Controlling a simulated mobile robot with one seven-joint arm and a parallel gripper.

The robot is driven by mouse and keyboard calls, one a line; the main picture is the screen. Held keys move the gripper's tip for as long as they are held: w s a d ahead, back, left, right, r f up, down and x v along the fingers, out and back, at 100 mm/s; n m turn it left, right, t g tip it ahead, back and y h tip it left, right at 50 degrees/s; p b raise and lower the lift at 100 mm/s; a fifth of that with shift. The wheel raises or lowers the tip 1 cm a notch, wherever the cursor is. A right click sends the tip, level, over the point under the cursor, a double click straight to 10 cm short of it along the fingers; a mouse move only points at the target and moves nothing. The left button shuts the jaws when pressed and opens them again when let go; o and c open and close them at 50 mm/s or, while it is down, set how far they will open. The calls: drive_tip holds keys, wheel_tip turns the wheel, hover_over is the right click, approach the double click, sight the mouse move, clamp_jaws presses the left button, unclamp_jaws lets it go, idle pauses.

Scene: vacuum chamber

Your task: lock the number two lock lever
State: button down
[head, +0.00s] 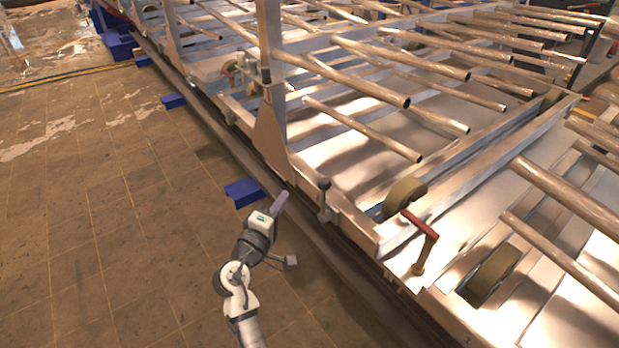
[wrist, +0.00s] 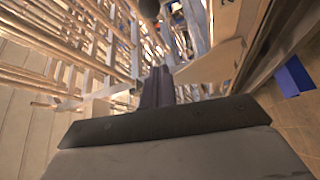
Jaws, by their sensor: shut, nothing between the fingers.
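A lock lever with a dark ball knob (head: 324,184) stands upright on the side rail of the metal frame in the head view. Its dark knob also shows at the top of the wrist view (wrist: 150,8). A small dark mark, perhaps a number 2, shows on a pale metal plate (wrist: 215,62) beside it. My gripper (head: 281,202) is shut and empty, outside the rail and to the left of the lever, apart from it. In the wrist view its closed fingers (wrist: 157,86) point toward the lever.
A red-handled crank (head: 420,226) stands on the rail to the right. Another lever-like fitting (head: 266,78) is farther back by a post. Long metal rods (head: 360,128) stick out above the frame. A blue block (head: 243,192) lies by the rail. The tiled floor (head: 90,220) at left is clear.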

drive_tip(key=shift+s, duration=0.1)
drive_tip(key=p, duration=0.3)
hover_over(324, 201)
drive_tip(key=a, duration=0.3)
drive_tip(key=shift+w+a+r, duration=0.1)
drive_tip(key=shift+w+a, duration=0.05)
drive_tip(key=shift+w, duration=0.3)
